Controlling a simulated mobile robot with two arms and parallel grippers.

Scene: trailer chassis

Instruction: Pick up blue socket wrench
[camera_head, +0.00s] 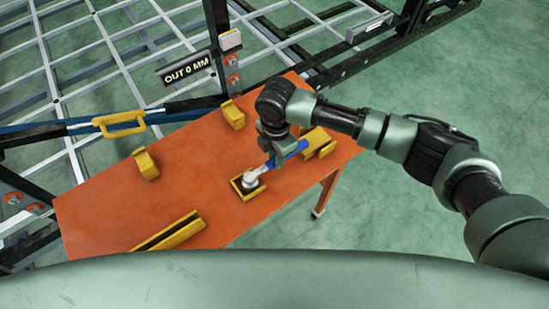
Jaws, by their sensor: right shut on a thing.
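The blue socket wrench (287,151) lies at a slant over the orange table (190,180), its blue handle to the upper right. Its grey socket head (250,179) is at a small yellow holder (240,192) on the table. My right gripper (272,152) comes down from above and is shut on the wrench near the middle. The fingers are small and partly hidden by the wrist. I cannot tell whether the wrench is clear of the holder. My left gripper is not in view.
More yellow holders stand on the table: one right of the gripper (318,141), one at the back (232,114), one at the left (145,163) and a long one in front (170,232). The trailer frame with an "OUT 0 MM" sign (186,68) borders the table's far side.

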